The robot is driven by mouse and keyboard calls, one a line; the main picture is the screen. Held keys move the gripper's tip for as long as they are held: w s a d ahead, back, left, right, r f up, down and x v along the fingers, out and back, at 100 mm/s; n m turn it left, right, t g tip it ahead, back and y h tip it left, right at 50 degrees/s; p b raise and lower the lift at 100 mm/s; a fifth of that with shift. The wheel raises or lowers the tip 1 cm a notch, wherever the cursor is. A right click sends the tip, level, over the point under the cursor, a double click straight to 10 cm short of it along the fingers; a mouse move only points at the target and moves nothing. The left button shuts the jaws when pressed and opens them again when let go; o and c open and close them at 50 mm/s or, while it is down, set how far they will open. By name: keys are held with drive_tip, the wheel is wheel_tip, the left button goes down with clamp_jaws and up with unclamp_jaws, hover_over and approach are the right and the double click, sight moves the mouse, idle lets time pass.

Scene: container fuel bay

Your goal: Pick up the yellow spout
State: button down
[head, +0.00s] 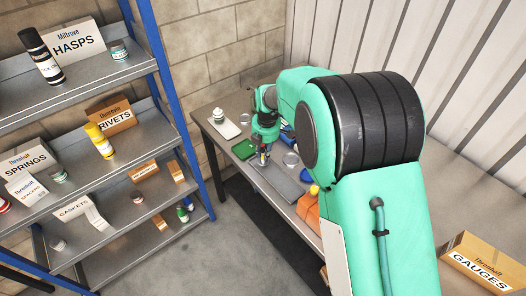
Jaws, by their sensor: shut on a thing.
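My gripper (263,148) is at the far end of my arm, low over the bench near its left end. It is shut on a small slim thing with a bit of yellow on it, which I take to be the yellow spout (263,156). The thing points down, and the fingers hide most of it. I cannot tell whether its lower end touches the grey tray (280,184) below. Another yellow part (314,189) shows at the top of an orange container (309,208), beside my arm.
A GAUGES box (482,265) lies at right. A loaded blue-posted shelf (130,70) stands left, with bare floor (238,240) between.

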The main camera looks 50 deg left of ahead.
drive_tip(key=s+d+r, duration=0.1)
drive_tip(key=s+d, duration=0.5)
drive_tip(key=d, duration=0.6)
drive_tip(key=shift+s+d+r, duration=0.15)
drive_tip(key=shift+s+r, duration=0.1)
drive_tip(key=shift+s, duration=0.15)
